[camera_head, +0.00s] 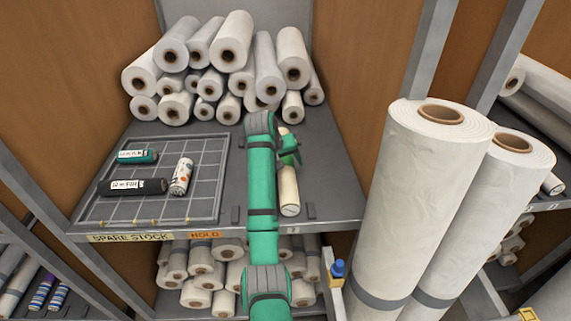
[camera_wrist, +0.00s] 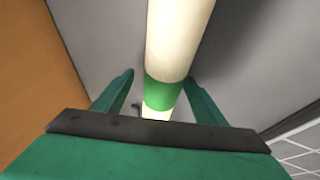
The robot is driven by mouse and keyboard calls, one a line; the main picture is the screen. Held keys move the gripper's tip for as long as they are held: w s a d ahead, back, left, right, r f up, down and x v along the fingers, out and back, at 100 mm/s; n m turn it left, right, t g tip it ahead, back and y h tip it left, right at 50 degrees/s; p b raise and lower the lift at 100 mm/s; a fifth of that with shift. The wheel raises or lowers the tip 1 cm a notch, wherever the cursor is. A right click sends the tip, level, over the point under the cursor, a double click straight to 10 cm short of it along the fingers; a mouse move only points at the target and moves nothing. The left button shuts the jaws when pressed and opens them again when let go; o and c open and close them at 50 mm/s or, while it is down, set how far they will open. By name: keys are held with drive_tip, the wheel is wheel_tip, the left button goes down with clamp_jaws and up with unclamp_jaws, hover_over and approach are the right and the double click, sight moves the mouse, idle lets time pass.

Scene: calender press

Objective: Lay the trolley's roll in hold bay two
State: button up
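A cream roll (camera_head: 289,192) lies lengthwise on the grey shelf, just right of my arm, its near end by the shelf's front edge. In the wrist view the roll (camera_wrist: 178,40) has a green band and runs between my fingers. My gripper (camera_head: 290,150) is over the far half of this roll. In the wrist view my gripper (camera_wrist: 160,92) has its fingers apart, one on each side of the roll, with gaps showing. An orange HOLD label (camera_head: 205,235) is on the shelf's front edge. Bay numbers are too small to read surely, and my arm hides part of the shelf.
A grid tray (camera_head: 210,208) with three short rolls lies left of my arm, above a SPARE STOCK label (camera_head: 130,237). Stacked white rolls (camera_head: 228,55) fill the back of the shelf. Tall upright rolls (camera_head: 425,200) stand close on the right. A brown partition (camera_head: 365,70) bounds the shelf.

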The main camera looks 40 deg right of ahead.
drive_tip(key=shift+r, duration=0.25)
drive_tip(key=v, duration=1.2)
drive_tip(key=shift+s+f, duration=0.1)
